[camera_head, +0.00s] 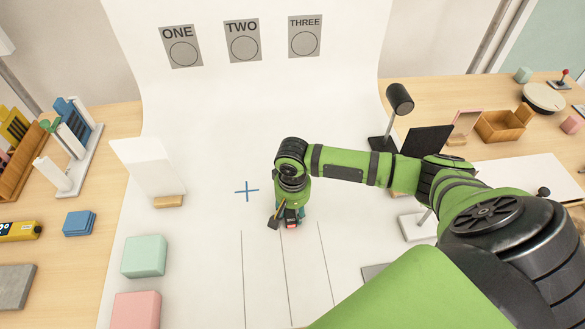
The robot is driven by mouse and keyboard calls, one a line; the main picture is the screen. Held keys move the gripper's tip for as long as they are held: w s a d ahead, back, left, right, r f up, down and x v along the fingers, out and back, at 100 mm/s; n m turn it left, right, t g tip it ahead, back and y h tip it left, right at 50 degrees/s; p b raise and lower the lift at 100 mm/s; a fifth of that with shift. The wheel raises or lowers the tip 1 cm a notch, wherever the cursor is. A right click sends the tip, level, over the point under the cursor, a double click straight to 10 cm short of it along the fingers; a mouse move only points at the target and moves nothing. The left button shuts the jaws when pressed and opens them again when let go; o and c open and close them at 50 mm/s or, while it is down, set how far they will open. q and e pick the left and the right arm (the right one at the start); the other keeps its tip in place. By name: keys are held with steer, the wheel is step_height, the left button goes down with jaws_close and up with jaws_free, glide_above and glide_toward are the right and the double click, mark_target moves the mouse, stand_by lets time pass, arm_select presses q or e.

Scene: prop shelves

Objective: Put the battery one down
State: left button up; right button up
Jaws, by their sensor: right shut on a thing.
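My right gripper (287,220) points down over the white sheet, right of the blue cross and near the top of the thin lines. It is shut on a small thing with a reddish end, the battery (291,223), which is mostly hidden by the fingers. I cannot tell whether the battery touches the sheet. A grey sign reading ONE (181,47) with a circle is at the back left. Signs TWO (243,41) and THREE (305,36) are to its right. My left gripper is not in view.
A blue cross (247,191) marks the white sheet (205,215). A white panel (147,166) stands left of it. Green (144,256) and pink (136,310) blocks lie front left. A black lamp (399,98) stands back right. The sheet's middle is mostly clear.

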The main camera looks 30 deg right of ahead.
steer(key=shift+f, duration=0.2)
steer(key=o, duration=1.3)
steer(key=shift+r, duration=0.1)
